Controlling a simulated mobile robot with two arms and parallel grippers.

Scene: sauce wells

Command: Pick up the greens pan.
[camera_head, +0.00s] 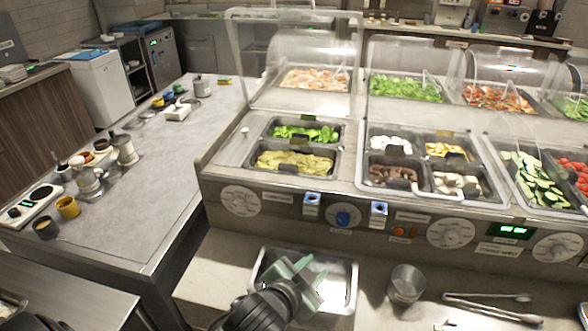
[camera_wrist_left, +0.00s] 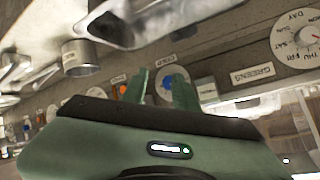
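A pan of green leaves (camera_head: 305,132) sits in the back left well of the counter, with a pan of yellow-green slices (camera_head: 292,161) in front of it. An empty metal pan (camera_head: 343,285) lies on the front ledge, and its edge shows at the top of the wrist view (camera_wrist_left: 175,20). I cannot tell which pan is the greens pan. My right gripper is not in view.
A metal cup (camera_head: 407,283) stands right of the empty pan, and tongs (camera_head: 490,297) lie farther right. Dials and holders line the front panel (camera_head: 343,216). Clear guards (camera_head: 300,60) stand over the back wells. A grey side counter (camera_head: 165,170) has bare room.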

